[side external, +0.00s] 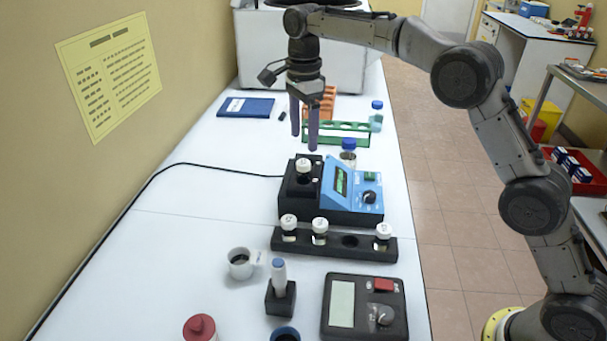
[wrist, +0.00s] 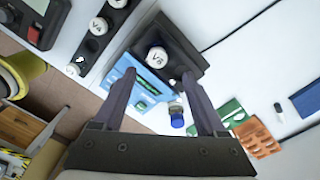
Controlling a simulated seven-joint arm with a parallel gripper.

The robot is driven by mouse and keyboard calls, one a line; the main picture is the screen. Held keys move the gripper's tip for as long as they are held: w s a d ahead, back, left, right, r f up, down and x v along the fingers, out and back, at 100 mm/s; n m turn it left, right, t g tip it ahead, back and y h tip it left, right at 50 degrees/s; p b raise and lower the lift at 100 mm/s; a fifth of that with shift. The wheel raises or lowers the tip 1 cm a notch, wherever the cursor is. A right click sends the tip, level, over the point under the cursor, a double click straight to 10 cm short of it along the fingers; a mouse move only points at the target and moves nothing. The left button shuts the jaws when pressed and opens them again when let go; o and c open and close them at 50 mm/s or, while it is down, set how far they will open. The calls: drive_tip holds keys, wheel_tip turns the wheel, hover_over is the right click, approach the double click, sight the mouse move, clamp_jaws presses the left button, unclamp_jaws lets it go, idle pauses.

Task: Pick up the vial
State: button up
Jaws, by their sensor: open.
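A white-capped vial (side external: 303,166) stands upright in the black well block of a blue and black instrument (side external: 352,188). In the wrist view, its marked cap (wrist: 157,57) shows between and just beyond the fingertips. My gripper (side external: 304,142) is open and empty, pointing down above the instrument, with a gap to the cap. Its two fingers (wrist: 157,78) are spread apart in the wrist view. A black rack (side external: 265,240) in front of the instrument holds three more white-capped vials (side external: 320,226) and has one empty hole. The vial's body is hidden in the well.
A green rack (side external: 337,127), an orange rack (side external: 328,103) and a blue-capped bottle (side external: 348,145) stand behind the instrument. A cup (side external: 241,263), a pen-like tool in a stand (side external: 280,290) and a meter (side external: 363,308) are in front. The bench left of the instrument is mostly clear except for a cable.

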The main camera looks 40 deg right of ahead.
sight(303, 162)
wheel_tip(303, 162, down, 3)
drive_tip(key=shift+f, duration=0.1)
drive_tip(key=shift+s+a+f, duration=0.1)
drive_tip(key=shift+a+f, duration=0.05)
drive_tip(key=shift+f, duration=1.25)
drive_tip(key=shift+s+a+f, duration=0.1)
drive_tip(key=shift+f, duration=1.25)
clamp_jaws()
